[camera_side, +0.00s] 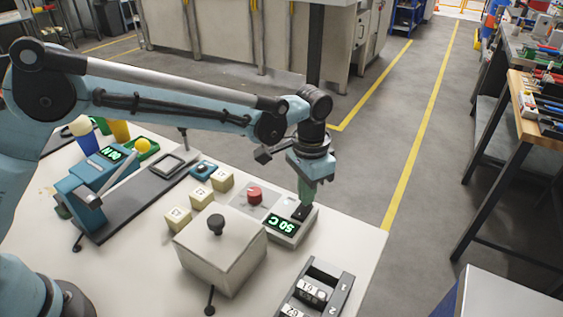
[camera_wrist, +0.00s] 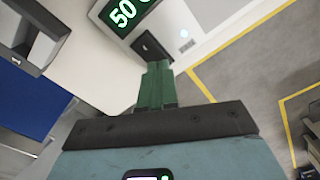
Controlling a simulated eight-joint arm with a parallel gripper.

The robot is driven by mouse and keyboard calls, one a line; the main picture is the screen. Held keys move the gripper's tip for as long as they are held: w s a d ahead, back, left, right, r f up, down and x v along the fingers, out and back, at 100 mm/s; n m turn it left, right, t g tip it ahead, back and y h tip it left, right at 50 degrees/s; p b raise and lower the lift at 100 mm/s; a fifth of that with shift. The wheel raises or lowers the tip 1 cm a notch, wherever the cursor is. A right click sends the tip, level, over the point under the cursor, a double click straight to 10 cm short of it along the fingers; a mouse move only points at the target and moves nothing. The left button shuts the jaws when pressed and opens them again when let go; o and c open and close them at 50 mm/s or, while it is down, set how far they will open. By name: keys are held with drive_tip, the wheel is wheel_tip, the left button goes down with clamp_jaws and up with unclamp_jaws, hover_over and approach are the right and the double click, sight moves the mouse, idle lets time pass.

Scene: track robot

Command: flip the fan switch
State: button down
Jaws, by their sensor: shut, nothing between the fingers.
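A light grey control box (camera_side: 287,236) stands near the table's far right edge, with a green lit display (camera_side: 281,226) reading 50 C. A dark switch (camera_wrist: 150,46) sits beside the display; it is likely the fan switch, though no label is readable. In the wrist view a small light (camera_wrist: 184,34) shows on the box beside the switch. My gripper (camera_side: 304,204) points down over the switch end of the box. Its green fingers (camera_wrist: 157,68) are shut and empty, with the tips at the switch's near edge. I cannot tell whether they touch it. The switch's position is unclear.
A red knob (camera_side: 254,194) is left of the display. A lidded grey box (camera_side: 222,254) with a dark knob stands in front. Several cream blocks (camera_side: 201,196) lie to the left.

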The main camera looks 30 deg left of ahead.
drive_tip(key=shift+f, duration=0.45)
idle(0.3)
drive_tip(key=shift+r, duration=3.5)
drive_tip(key=s+a+r+n+t, duration=0.1)
drive_tip(key=s+a+r+t, duration=0.1)
drive_tip(key=s+a+r, duration=0.3)
drive_tip(key=s+a+r+n+t, duration=0.1)
drive_tip(key=a+r+n, duration=0.1)
drive_tip(key=a, duration=0.6)
drive_tip(key=s+a+f+n+t, duration=0.3)
drive_tip(key=s+a+t, duration=0.1)
drive_tip(key=s+a, duration=0.5)
drive_tip(key=shift+s+a, duration=0.25)
drive_tip(key=shift+s, duration=0.45)
